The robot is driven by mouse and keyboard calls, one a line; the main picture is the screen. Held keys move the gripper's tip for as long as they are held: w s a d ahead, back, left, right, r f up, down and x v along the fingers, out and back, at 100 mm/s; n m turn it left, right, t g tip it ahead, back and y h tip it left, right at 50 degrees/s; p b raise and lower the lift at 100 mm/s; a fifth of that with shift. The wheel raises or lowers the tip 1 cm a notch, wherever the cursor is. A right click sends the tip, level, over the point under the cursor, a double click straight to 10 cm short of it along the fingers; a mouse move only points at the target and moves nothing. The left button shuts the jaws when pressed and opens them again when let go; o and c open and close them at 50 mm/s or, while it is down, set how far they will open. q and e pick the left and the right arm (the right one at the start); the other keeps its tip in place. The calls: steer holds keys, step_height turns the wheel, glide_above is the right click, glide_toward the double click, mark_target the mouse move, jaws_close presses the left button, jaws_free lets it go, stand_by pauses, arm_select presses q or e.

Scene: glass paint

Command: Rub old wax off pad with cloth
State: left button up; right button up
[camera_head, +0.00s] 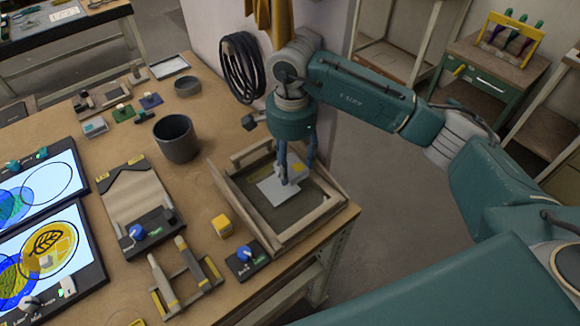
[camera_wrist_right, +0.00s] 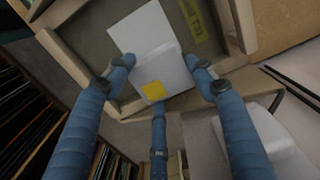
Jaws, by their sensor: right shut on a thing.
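A wooden frame tray (camera_head: 318,220) sits at the table's right corner, with a dark grey pad surface (camera_head: 300,206) inside it. A pale folded cloth (camera_head: 277,192) lies over part of that surface. In the right wrist view the cloth (camera_wrist_right: 140,30) shows white, with a yellow patch near its lower end. My right gripper (camera_head: 290,180) points down inside the tray; its blue fingers (camera_wrist_right: 162,85) are shut on the cloth. The cloth seems to touch the pad, but the exact contact is hidden. Wax marks cannot be made out. My left gripper is not in view.
A dark cup (camera_head: 176,138) stands left of the tray. A yellow block (camera_head: 222,225), a blue-knobbed device (camera_head: 246,262) and a small wooden stand (camera_head: 186,280) are near the tray's left side. Lit panels (camera_head: 45,245) fill the left. A coiled black cable (camera_head: 241,66) hangs behind.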

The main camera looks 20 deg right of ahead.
steer(key=shift+s+a+r+p, duration=0.1)
steer(key=shift+a+r+p, duration=0.1)
steer(key=shift+r, duration=0.35)
steer(key=shift+s+a+r+p, duration=0.1)
steer(key=shift+a+r, duration=0.1)
steer(key=shift+r, duration=0.7)
steer(key=shift+w+d+r+p, duration=0.1)
steer(key=shift+d+r+p, duration=0.1)
steer(key=shift+r+p, duration=0.65)
steer(key=shift+r, duration=0.5)
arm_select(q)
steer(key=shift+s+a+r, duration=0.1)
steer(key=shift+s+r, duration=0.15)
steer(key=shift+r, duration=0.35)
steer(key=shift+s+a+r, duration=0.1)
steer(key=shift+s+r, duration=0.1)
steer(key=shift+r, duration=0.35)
arm_select(e)
steer(key=shift+a, duration=0.1)
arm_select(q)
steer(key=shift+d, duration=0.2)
